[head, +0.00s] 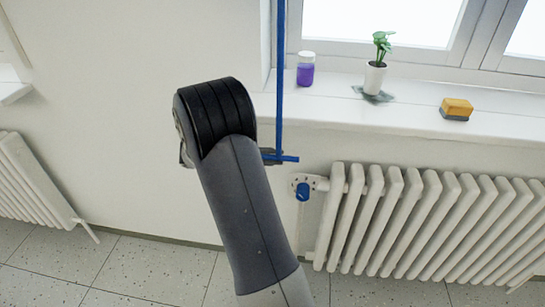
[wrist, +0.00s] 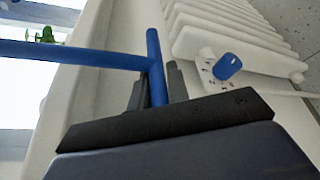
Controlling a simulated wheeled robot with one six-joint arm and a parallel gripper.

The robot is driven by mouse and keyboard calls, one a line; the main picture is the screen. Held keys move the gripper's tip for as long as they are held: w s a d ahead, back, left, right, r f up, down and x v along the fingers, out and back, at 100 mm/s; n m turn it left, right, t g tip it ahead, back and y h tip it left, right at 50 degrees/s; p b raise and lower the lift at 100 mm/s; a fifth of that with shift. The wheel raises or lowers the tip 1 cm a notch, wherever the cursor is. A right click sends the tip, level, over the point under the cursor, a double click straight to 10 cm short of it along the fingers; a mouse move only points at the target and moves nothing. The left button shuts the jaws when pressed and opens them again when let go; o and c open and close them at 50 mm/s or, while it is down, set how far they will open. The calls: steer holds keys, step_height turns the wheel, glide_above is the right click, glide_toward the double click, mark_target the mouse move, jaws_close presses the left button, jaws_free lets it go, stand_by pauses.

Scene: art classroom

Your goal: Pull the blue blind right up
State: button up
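A blue pull rod (head: 280,75) hangs upright beside the window's left edge and ends in a short blue crossbar handle (head: 288,158). The blind itself is not in view. My gripper (head: 270,157) is at the crossbar, mostly hidden behind my arm in the head view. In the wrist view the blue rod (wrist: 75,54) enters from the left and meets the crossbar (wrist: 153,45). The dark fingers of my gripper (wrist: 157,85) lie close on both sides of the crossbar and appear shut on it.
A white radiator (head: 420,220) with a blue valve knob (head: 302,192) stands below and right of the handle. The windowsill (head: 420,118) holds a purple jar (head: 305,72), a potted plant (head: 374,78) and a yellow sponge (head: 456,109).

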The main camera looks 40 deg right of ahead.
steer(key=o, duration=0.4)
steer(key=shift+a, duration=0.1)
steer(key=v, duration=1)
steer(key=shift+w+a+p, duration=0.2)
steer(key=shift+a+p, duration=0.05)
steer(key=shift+p, duration=0.2)
steer(key=shift+c, duration=0.2)
